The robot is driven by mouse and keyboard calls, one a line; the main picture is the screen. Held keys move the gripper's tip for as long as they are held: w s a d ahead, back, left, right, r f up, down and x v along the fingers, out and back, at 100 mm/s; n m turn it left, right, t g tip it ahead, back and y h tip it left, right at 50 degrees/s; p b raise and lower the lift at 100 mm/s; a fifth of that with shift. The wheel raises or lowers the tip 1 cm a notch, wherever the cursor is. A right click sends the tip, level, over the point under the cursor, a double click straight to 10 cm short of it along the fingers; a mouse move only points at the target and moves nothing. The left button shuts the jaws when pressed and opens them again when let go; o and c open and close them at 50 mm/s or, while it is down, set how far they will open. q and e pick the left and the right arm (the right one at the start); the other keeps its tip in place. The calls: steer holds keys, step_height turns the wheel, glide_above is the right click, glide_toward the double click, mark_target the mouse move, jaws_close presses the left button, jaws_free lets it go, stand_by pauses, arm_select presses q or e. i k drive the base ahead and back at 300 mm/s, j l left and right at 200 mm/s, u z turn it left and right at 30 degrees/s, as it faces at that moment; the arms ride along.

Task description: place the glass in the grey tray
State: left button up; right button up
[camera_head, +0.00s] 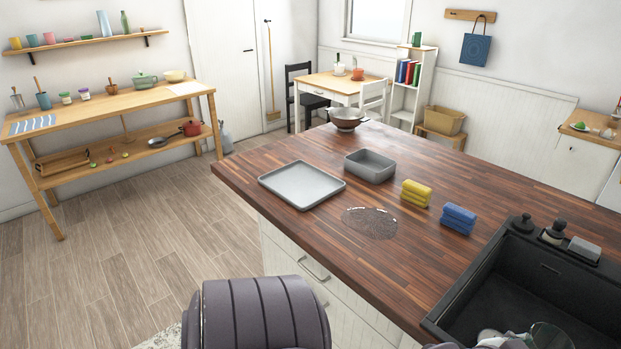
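The grey tray (290,192) is a flat, shallow rectangle lying empty on the dark wooden counter, left of the middle. A clear rounded rim, which looks like the glass (551,337), shows at the bottom edge over the black sink; most of it is cut off. Pale grey shapes beside it, at the bottom edge, may be part of my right gripper (503,341); its fingers cannot be made out. A dark ribbed part of my arm fills the bottom middle. My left gripper is not seen.
A deeper grey bin (370,167) stands just right of the tray. A yellow sponge stack (416,193), a blue one (458,218) and a speckled round mat (369,223) lie between tray and sink (545,270). A colander (346,118) stands at the counter's far end.

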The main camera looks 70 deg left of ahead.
mark_target(295, 188)
steer(key=j+u, duration=0.1)
steer(key=u, duration=0.35)
steer(key=i+j+u, duration=0.1)
steer(key=u, duration=0.35)
steer(key=i+u, duration=0.15)
steer(key=u, duration=0.3)
steer(key=i+u, duration=0.1)
steer(key=u, duration=0.35)
steer(key=i, duration=0.6)
steer(key=u, duration=0.05)
